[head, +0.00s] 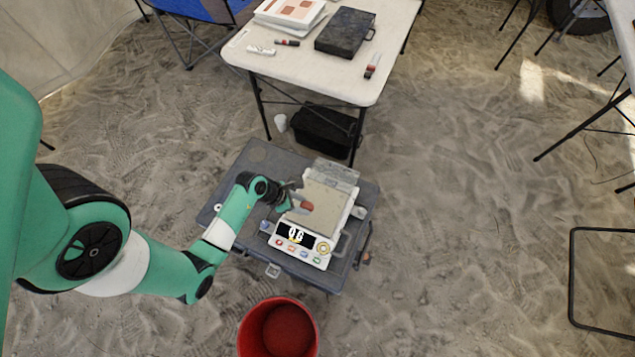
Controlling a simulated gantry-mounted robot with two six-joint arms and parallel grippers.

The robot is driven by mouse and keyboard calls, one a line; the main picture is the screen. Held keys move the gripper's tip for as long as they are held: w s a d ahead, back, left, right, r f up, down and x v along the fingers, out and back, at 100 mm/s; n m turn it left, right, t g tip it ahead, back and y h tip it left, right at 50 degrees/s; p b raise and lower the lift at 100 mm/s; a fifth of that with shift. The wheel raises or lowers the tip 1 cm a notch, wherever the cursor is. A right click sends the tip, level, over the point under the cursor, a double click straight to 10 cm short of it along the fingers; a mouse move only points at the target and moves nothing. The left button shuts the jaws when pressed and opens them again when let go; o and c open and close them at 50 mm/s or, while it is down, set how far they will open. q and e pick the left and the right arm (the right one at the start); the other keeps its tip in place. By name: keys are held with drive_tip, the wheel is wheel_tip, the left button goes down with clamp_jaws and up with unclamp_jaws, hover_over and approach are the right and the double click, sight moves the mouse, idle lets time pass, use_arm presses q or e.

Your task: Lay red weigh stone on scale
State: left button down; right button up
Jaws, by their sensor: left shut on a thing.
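The scale (322,213) sits on a grey case in the middle of the head view, with its display and buttons facing the lower edge. The red weigh stone (307,206) is small and shows at the tip of my left gripper (299,203), over the left part of the scale's plate. My left gripper is shut on the stone. Whether the stone touches the plate cannot be told from this view. The fingers hide part of the stone. My right gripper is not in view.
The grey case (232,190) lies on sandy ground, with a few small items around the scale. A red bucket (278,329) stands below it. A white table (387,62) with a black case (345,31) is above. Open sand lies to the right.

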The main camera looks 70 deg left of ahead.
use_arm(q)
drive_tip(key=b, duration=0.6)
approach(323, 199)
drive_tip(key=shift+w+d+f, duration=0.35)
drive_tip(key=shift+w+d, duration=0.25)
drive_tip(key=shift+w, duration=0.3)
drive_tip(key=shift+w+a+f, duration=0.2)
drive_tip(key=shift+w+a, duration=0.05)
drive_tip(key=shift+w, duration=0.1)
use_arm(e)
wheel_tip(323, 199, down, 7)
use_arm(q)
drive_tip(key=f+b, duration=0.3)
drive_tip(key=f, duration=0.1)
drive_tip(key=shift+w+a+b, duration=0.2)
drive_tip(key=shift+w+b, duration=0.05)
drive_tip(key=shift+b, duration=0.15)
drive_tip(key=shift+r, duration=0.1)
drive_tip(key=shift+c, duration=1.9)
unclamp_jaws()
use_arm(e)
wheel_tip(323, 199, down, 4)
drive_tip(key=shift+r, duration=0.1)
use_arm(q)
drive_tip(key=p+v, duration=0.8)
drive_tip(key=v, duration=0.4)
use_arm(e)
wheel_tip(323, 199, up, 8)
